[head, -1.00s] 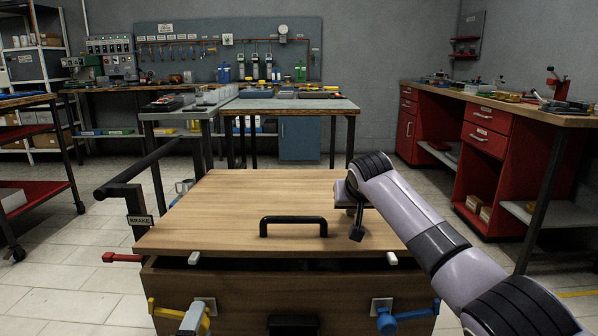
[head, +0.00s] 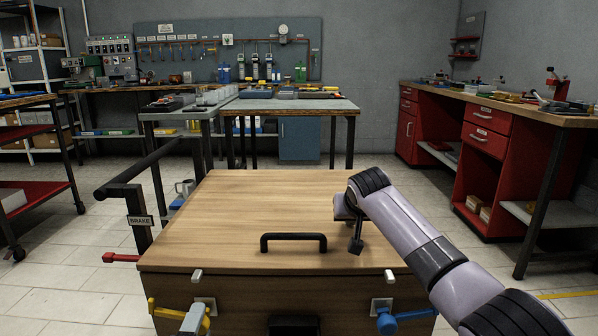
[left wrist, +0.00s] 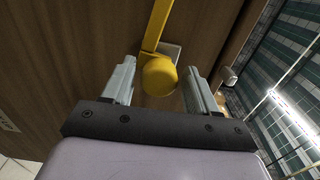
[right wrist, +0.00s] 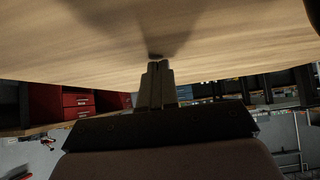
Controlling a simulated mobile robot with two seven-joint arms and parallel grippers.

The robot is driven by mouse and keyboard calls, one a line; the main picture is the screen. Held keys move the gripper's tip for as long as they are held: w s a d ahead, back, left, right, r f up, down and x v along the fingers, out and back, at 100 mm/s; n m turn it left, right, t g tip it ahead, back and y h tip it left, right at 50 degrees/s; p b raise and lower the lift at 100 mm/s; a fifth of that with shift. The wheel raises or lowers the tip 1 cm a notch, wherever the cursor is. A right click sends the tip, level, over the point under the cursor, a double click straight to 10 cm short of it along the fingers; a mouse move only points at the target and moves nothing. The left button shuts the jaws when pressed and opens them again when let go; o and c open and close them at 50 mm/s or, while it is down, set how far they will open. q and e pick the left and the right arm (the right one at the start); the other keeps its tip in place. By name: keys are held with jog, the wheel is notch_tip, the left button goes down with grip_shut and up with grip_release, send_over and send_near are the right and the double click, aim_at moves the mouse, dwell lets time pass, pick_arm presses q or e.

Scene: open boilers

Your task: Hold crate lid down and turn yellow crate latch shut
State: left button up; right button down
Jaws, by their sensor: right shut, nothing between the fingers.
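The wooden crate lid (head: 220,222) with its black handle (head: 293,237) lies flat on the crate (head: 240,290), with no gap visible at the front. The yellow crate latch (head: 165,312) is on the crate's front left, its arm pointing left. My left gripper (head: 193,322) is at this latch. In the left wrist view its open fingers (left wrist: 160,88) stand on either side of the latch's round yellow hub (left wrist: 158,75), with gaps visible. My right gripper (head: 356,246) is shut and empty, tips down at the lid's right part; its closed fingers (right wrist: 160,85) reach the wood in the right wrist view.
A blue latch (head: 388,321) is on the crate's front right, its arm pointing right. Small pale catches (head: 196,276) sit at the lid's front edge. A black rail with a BRAKE label (head: 140,220) and a red lever (head: 120,257) stand left of the crate.

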pick_arm(q)
jog(key=c, duration=0.8)
pick_arm(e)
jog(key=shift+f, duration=0.15)
pick_arm(q)
jog(key=m, duration=0.3)
jog(key=shift+m, duration=0.4)
jog(key=m, duration=0.4)
jog(key=shift+m, duration=0.3)
jog(key=m, duration=0.7)
jog(key=shift+m, duration=0.3)
jog(key=o, duration=1.1)
